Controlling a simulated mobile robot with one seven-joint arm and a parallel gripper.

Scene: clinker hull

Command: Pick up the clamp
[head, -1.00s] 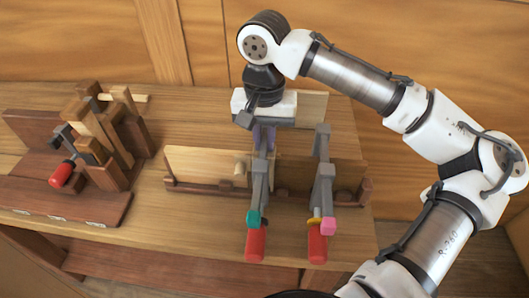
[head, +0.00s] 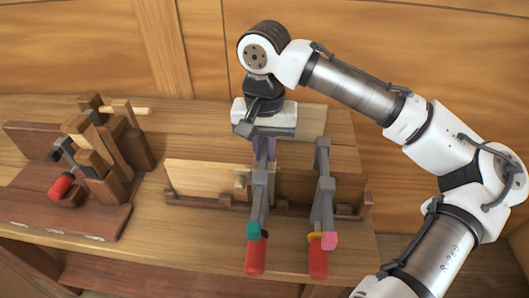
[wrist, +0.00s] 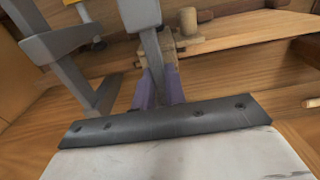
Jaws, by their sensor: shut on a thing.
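Two grey bar clamps stand side by side over the upright board. The left clamp (head: 258,200) has a teal tip and a red handle that hangs past the table's front edge. My gripper (head: 264,150) is above its upper bar, and its purple fingers are shut on the bar. In the wrist view, the fingers (wrist: 157,88) sit on both sides of the grey bar of this clamp (wrist: 153,50). The right clamp (head: 322,200) has a pink tip, a yellow ring and a red handle. It also shows at the left of the wrist view (wrist: 62,45), apart from my fingers.
A light board (head: 205,180) and a darker one stand in a low dark rail (head: 205,202) below my gripper. A wooden fixture with another red-handled clamp (head: 62,186) is at the left. A wooden wall (head: 300,40) is behind. Tabletop (head: 195,135) is bare left of my gripper.

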